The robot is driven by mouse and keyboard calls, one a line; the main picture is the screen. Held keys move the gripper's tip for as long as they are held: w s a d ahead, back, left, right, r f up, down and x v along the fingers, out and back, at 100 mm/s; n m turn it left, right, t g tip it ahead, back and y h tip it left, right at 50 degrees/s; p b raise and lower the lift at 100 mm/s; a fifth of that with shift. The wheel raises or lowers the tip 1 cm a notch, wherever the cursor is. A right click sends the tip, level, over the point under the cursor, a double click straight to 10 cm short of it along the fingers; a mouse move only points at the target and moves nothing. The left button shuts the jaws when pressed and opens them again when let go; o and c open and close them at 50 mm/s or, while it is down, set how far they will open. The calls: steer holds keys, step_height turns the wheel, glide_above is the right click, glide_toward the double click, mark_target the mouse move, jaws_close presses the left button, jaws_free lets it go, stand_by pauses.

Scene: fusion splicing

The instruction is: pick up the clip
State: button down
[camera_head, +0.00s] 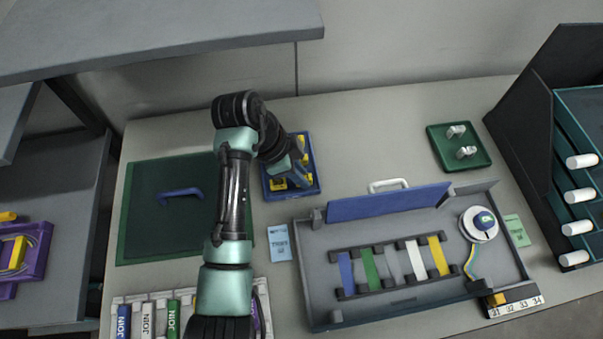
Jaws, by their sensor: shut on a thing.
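My gripper (298,176) is at the blue tray (318,186), right of the green mat. Yellow pieces lie in this tray, and one yellow piece (279,184) shows at its left side; these look like the clips. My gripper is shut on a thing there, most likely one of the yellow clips. The wrist and fingers hide most of the held piece, and I cannot tell whether it is lifted clear of the tray.
A grey splicing tray (310,250) with coloured strips and a raised blue flap (390,202) lies to the right. A green tray (440,162) holds white pieces. A dark drawer cabinet (530,125) stands far right.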

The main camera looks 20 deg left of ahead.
steer(key=r, duration=0.3)
steer(key=shift+w+d+r, duration=0.1)
steer(key=shift+w+r, duration=0.1)
steer(key=shift+w, duration=0.1)
steer(key=w+d+b, duration=0.1)
steer(key=w, duration=0.4)
steer(key=w+d+b, duration=0.1)
steer(key=w+b, duration=0.1)
steer(key=w, duration=0.3)
steer(key=w+d+b, duration=0.1)
steer(key=w, duration=0.4)
steer(key=shift+w+d+f+b, duration=0.15)
steer(key=shift+d+b, duration=0.1)
steer(key=shift+b, duration=0.1)
steer(key=shift+w+d+b, duration=0.25)
steer(key=shift+w+b, duration=0.15)
steer(key=shift+w, duration=0.4)
